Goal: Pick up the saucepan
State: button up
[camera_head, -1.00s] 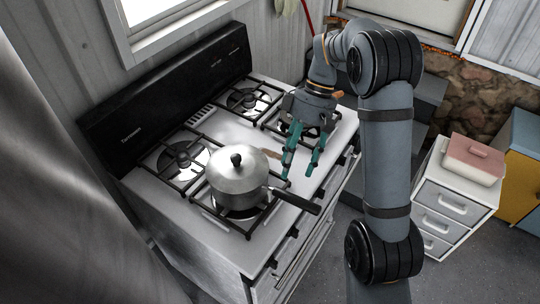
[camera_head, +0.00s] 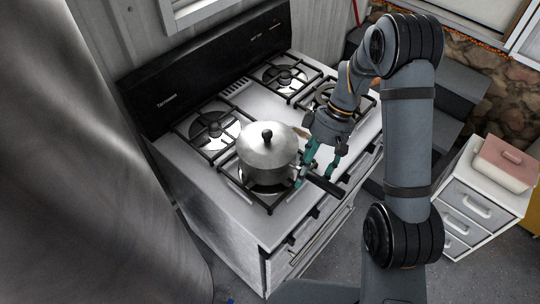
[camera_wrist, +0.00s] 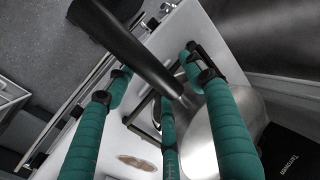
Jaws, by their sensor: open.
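The silver saucepan (camera_head: 262,165), with a lid and a black knob, sits upright on the front-left burner of the stove (camera_head: 262,226). Its dark handle (camera_head: 326,185) points to the right, past the stove's front edge. My gripper (camera_head: 317,178) is open, with teal fingers reaching down at the handle near the pan's body. In the wrist view, the handle (camera_wrist: 135,50) runs across the space by my fingertips (camera_wrist: 155,75), and the pan's body (camera_wrist: 203,140) is partly hidden behind a finger. I cannot tell whether any finger touches it.
Black grates cover the other burners (camera_head: 213,130). A small brown item (camera_head: 300,132) lies on the stovetop between them. The stove's dark back panel (camera_head: 205,85) rises behind. A white drawer unit (camera_head: 465,200) with a pink-lidded box (camera_head: 505,163) stands at the right.

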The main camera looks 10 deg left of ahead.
jog(key=c, duration=0.3)
grip_shut()
dwell(0.5)
dwell(0.3)
